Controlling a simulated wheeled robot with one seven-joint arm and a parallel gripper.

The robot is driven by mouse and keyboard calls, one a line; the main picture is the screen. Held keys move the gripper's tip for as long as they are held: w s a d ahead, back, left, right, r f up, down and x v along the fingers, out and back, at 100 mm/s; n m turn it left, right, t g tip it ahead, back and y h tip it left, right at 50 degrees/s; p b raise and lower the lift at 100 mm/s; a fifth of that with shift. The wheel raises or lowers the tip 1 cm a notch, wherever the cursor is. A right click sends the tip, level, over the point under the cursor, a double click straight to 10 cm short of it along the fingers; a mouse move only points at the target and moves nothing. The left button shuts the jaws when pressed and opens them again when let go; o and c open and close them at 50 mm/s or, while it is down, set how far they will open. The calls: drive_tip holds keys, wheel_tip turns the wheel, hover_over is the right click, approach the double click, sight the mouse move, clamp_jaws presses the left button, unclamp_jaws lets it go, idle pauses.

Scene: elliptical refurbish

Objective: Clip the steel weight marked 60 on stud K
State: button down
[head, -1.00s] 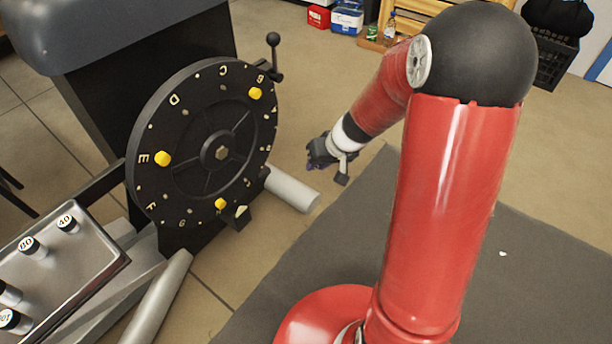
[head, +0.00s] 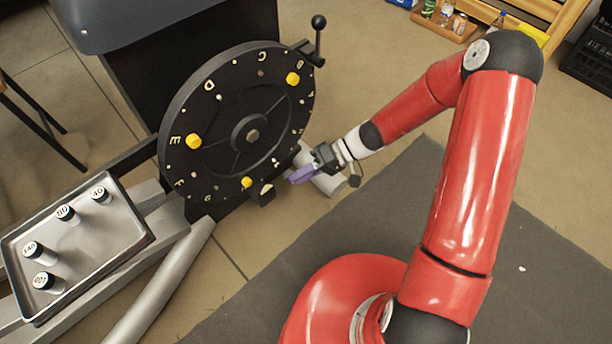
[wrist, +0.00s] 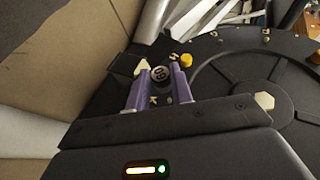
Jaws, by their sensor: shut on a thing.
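My gripper (head: 292,178) is at the lower right rim of the black lettered wheel (head: 208,110). In the wrist view its purple fingers (wrist: 156,88) are shut on a dark round weight (wrist: 159,74) with a white label, which appears to read 60. The weight is over the wheel's rim, beside the letter K (wrist: 153,100). Stud K itself is hidden, and I cannot tell whether the weight touches it. The held weight cannot be made out in the head view.
Yellow pieces sit on the wheel near E (head: 193,141), near the top right (head: 293,79) and near the bottom (head: 246,183). A pale pointer (wrist: 142,67) is close to my fingers. A metal tray (head: 125,222) at left holds several labelled weights. A knobbed lever (head: 318,40) stands at upper right.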

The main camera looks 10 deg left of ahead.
drive_tip(key=shift+w+a, duration=1.45)
drive_tip(key=shift+a, duration=0.2)
drive_tip(key=shift+w+a+b, duration=0.35)
drive_tip(key=shift+w+a, duration=0.05)
drive_tip(key=shift+a, duration=0.1)
idle(1.3)
drive_tip(key=c, duration=1.1)
unclamp_jaws()
drive_tip(key=shift+c, duration=0.2)
drive_tip(key=v, duration=0.8)
drive_tip(key=shift+p, duration=0.45)
